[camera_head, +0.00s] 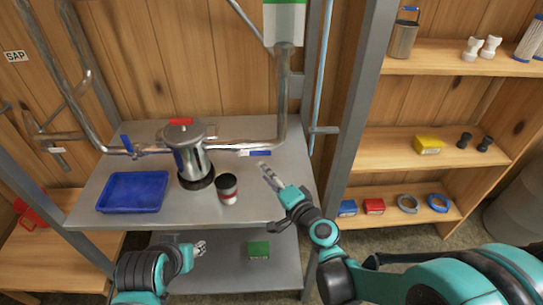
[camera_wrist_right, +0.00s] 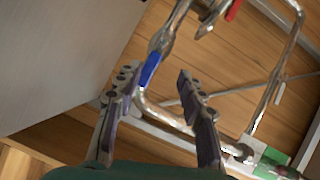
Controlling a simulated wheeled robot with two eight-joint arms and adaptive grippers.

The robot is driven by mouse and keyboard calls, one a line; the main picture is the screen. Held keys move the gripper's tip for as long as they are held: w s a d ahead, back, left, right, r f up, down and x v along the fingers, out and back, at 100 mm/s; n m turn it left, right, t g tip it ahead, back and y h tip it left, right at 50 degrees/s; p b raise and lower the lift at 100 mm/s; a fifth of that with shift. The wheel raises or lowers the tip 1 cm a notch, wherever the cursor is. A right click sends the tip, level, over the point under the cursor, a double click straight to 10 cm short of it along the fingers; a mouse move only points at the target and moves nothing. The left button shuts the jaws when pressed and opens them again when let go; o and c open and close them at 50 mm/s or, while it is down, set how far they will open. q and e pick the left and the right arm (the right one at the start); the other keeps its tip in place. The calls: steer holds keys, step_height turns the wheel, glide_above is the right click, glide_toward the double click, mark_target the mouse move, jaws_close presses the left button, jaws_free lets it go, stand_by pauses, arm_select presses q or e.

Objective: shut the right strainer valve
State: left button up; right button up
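The strainer (camera_head: 190,153) is a shiny metal pot on a dark ring, with a red piece on its lid and a pipe at each side. The right valve's blue handle (camera_head: 255,152) lies along the right pipe; in the wrist view the handle (camera_wrist_right: 150,70) shows between my finger tips. The left valve's blue handle (camera_head: 126,143) stands up across its pipe. My right gripper (camera_head: 267,172) is open and empty, just in front of the right handle; contact is not visible. My left gripper (camera_head: 201,247) is low in front of the shelf edge, its fingers too small to judge.
A dark red-banded can (camera_head: 227,189) stands left of my right gripper. A blue tray (camera_head: 134,192) lies at the left of the steel shelf. A grey post (camera_head: 352,130) rises to the right. A green box (camera_head: 258,249) sits on the lower shelf.

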mark_target(262, 154)
steer(key=w+m, duration=0.1)
steer(key=w, duration=0.2)
steer(key=w+f+m+t+b, duration=0.1)
steer(key=w+m, duration=0.1)
steer(key=w, duration=0.1)
steer(key=w+m+h, duration=0.1)
steer(key=w, duration=0.2)
steer(key=shift+w+a+f+t, duration=0.1)
steer(key=shift+a+f+t, duration=0.25)
steer(key=shift+a+t, duration=0.05)
jaws_close()
